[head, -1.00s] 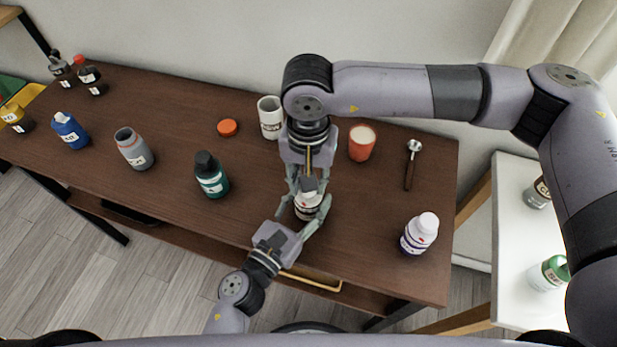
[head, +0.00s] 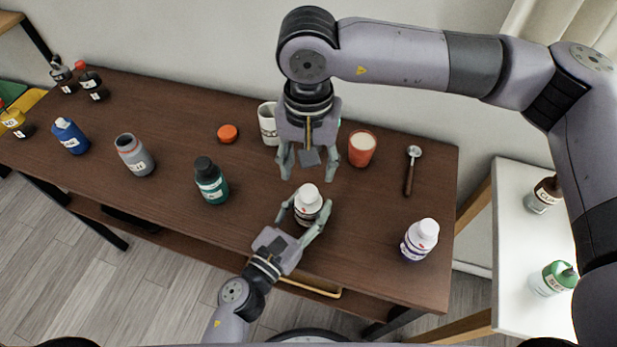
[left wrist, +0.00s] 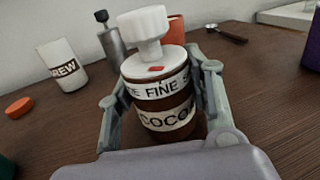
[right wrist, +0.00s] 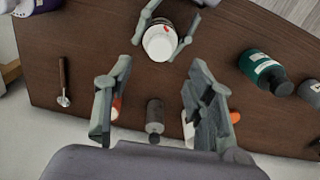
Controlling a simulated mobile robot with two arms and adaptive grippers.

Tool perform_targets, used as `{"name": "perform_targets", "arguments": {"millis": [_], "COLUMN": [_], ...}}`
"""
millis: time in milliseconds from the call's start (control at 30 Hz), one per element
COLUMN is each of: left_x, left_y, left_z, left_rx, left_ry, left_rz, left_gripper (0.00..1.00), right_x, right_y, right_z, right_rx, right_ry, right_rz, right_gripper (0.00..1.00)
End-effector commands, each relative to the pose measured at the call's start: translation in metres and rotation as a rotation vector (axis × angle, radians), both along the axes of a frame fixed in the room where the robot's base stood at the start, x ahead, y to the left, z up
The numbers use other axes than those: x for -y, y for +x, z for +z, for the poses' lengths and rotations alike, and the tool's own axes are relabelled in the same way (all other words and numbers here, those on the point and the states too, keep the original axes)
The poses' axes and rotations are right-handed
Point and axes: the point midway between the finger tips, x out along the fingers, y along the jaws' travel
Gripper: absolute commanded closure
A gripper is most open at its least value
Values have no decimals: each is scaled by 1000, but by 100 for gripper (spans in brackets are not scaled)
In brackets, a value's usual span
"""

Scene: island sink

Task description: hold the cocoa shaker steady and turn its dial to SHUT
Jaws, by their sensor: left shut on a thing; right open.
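The cocoa shaker (head: 306,212) stands upright on the table, a brown jar with a white top. In the left wrist view its label (left wrist: 166,116) reads "COCO", with a "FINE" band above. Its white dial (left wrist: 144,30) stands over a white collar with a red mark; I cannot read a setting. My left gripper (head: 303,213) is shut around the jar's body from the front. My right gripper (head: 307,176) is open and empty, behind and above the shaker, apart from the dial. In the right wrist view the white top (right wrist: 160,42) shows beyond its fingertips.
A grey dark-topped cylinder (left wrist: 113,42) stands behind the shaker, with a white mug (head: 268,124) and orange-red cup (head: 361,150) nearby. A spoon (head: 409,172) and white-capped bottle (head: 420,240) are right; a teal bottle (head: 211,183) is left. The table between is clear.

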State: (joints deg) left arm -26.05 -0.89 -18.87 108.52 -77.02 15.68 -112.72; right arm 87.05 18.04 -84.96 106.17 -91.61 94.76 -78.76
Motion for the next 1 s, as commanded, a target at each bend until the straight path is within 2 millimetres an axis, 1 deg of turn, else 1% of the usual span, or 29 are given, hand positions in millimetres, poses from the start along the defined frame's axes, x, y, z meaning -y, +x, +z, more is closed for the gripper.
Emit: {"name": "perform_targets", "arguments": {"millis": [33,100,200,300,433,733,767,1000], "left_x": [0,0,0,0,0,0,0,0], "left_y": [0,0,0,0,0,0,0,0], "left_z": [0,0,0,0,0,0,0,0], "left_rx": [-1,-1,-1,-1,-1,-1,0,0], "left_ry": [1,1,1,1,1,1,0,0], "left_rz": [0,0,0,0,0,1,1,0], "left_gripper": [85,85,85,85,85,85,52,36], "right_x": [-1,0,0,0,0,0,0,0], "right_y": [1,0,0,0,0,0,0,0], "right_z": [11,24,38,46,50,50,50,50], "right_rx": [3,3,2,0,0,0,0,0], "right_ry": [2,1,1,1,0,0,0,0], "right_rz": [0,1,0,0,1,1,1,1], "right_gripper": [50,50,50,50,50,50,50,50]}}
